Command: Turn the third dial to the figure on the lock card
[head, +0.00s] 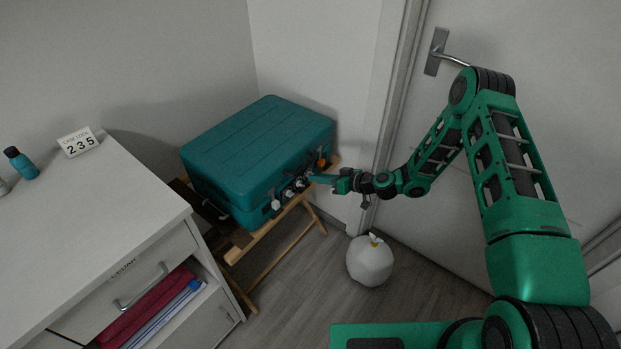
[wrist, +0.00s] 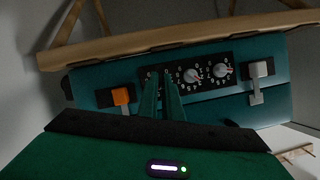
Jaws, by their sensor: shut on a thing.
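The lock card (head: 79,142) stands on the white cabinet at the left and reads "CASE LOCK 2 3 5". The teal case (head: 258,150) lies on a wooden folding stand, with a black dial panel on its front. Two white-pointered dials show in the wrist view, a middle one (wrist: 192,75) and an outer one (wrist: 221,70) by the grey latch. My gripper (head: 312,178) is at the dial nearest the orange latch. In the wrist view its fingers (wrist: 163,80) close on that third dial and hide it, so its setting cannot be read.
The orange latch (wrist: 121,97) is close beside my fingers; the grey latch (wrist: 257,80) is at the panel's other end. The wooden stand (head: 262,232) is under the case. A white tied bag (head: 370,261) sits on the floor below my arm. A door with a handle (head: 437,50) is behind it.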

